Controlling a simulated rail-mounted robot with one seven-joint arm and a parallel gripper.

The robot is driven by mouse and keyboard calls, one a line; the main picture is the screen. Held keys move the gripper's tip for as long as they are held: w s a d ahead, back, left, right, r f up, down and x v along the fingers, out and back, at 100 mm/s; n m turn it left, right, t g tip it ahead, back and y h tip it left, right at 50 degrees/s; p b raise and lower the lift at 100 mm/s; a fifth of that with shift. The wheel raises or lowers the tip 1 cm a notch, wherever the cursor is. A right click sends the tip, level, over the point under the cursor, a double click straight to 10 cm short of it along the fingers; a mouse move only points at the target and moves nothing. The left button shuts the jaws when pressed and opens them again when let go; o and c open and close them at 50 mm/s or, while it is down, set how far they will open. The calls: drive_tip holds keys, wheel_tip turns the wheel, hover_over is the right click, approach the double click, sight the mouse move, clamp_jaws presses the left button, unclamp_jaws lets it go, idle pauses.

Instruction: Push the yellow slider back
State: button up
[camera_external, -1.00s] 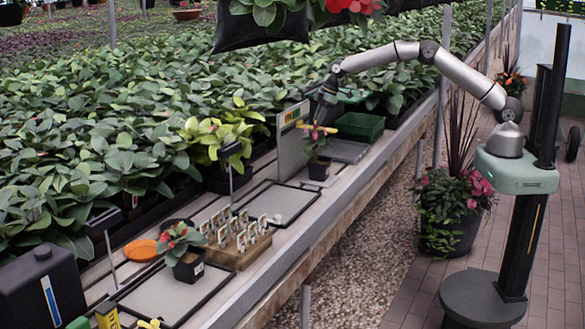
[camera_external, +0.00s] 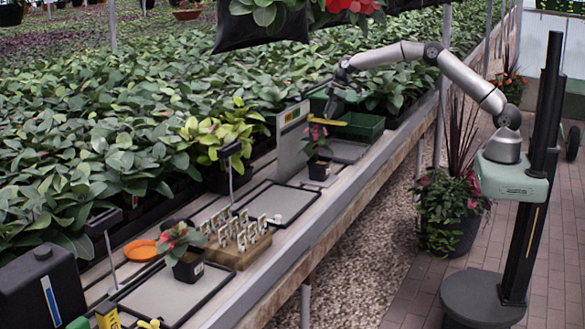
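A thin yellow bar (camera_external: 327,121), the likely yellow slider, lies nearly level beside an upright grey panel (camera_external: 290,140) at the far end of the bench. My gripper (camera_external: 334,112) points down at this bar, its dark fingertips at or very close to it. The fingers are too small to tell whether they are open, shut or gripping the bar. A potted plant (camera_external: 318,155) with pink flowers stands just below the bar and hides what is behind it.
A green crate (camera_external: 361,127) stands right of my gripper. Two black-rimmed trays (camera_external: 272,207), a wooden holder with several labels (camera_external: 238,256) and another potted plant (camera_external: 185,262) stand nearer. Dense foliage borders the bench's left side; the aisle is at right.

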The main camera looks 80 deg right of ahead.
drive_tip(key=o, duration=0.4)
drive_tip(key=shift+s+d, duration=0.1)
drive_tip(key=shift+d, duration=0.25)
drive_tip(key=shift+a, duration=0.1)
drive_tip(key=shift+r, duration=0.1)
drive_tip(key=shift+s+r, duration=0.1)
drive_tip(key=shift+r, duration=0.3)
drive_tip(key=b+v, duration=0.2)
drive_tip(key=v, duration=1.4)
drive_tip(key=shift+r, duration=0.2)
drive_tip(key=shift+s, duration=0.1)
